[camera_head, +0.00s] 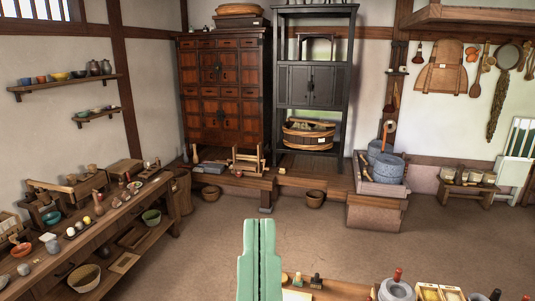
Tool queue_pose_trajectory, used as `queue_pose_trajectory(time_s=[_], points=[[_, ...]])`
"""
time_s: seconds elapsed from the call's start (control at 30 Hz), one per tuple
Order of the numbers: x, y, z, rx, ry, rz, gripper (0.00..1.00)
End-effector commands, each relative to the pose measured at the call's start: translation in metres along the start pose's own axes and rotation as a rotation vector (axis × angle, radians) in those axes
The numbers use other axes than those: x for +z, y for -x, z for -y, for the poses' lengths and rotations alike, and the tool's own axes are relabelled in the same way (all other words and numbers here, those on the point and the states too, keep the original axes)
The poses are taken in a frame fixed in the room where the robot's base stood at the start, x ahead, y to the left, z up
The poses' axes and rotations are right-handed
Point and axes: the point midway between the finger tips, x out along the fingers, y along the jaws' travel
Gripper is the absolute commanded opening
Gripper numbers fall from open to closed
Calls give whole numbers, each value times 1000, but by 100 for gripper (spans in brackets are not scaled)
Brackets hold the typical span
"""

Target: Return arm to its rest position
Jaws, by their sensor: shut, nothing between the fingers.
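My gripper (259,225) shows at the bottom centre of the head view. Its two pale green fingers point up in the picture and lie side by side, shut with nothing between them. It appears in front of the open brown floor and touches nothing that I can see. The rest of my arm is cut off by the lower edge of the picture.
A low table (340,289) with small tools, a grey stone pot (395,290) and boxes stands at bottom right. A long workbench (120,217) with bowls runs along the left. A wooden cabinet (223,90) and dark shelf stand behind. The middle floor (300,232) is clear.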

Motion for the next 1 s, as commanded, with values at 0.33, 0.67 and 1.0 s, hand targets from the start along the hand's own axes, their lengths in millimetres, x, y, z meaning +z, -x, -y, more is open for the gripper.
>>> queue_pose_trajectory(time_s=[0.33,0.67,1.0], points=[[-153,-108,0,-3,-18,5,0],[-163,-115,0,-4,-21,6,0],[-163,-115,0,-4,-21,6,0]])
